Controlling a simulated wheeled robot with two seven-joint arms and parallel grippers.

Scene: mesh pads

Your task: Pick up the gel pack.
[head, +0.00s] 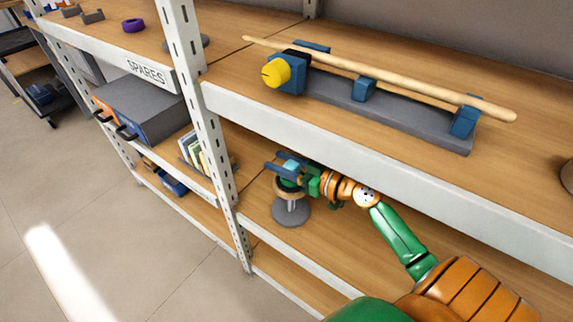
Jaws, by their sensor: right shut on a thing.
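My right gripper (287,172) reaches in from the lower right to the middle shelf, under the upper board. It is shut on a small light-blue piece, which looks like the gel pack (292,165). The pack shows only in part between the fingers. Right below is a stand (291,212) with a round grey base and a wooden ring at its top. I cannot tell whether the pack touches the stand. My left gripper is not in view.
The upper shelf's pale front edge (400,163) runs just above my right arm. On that shelf a wooden rod (400,82) lies on a grey and blue fixture with a yellow knob (274,72). A slotted upright (205,130) and books (192,152) are left of the gripper.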

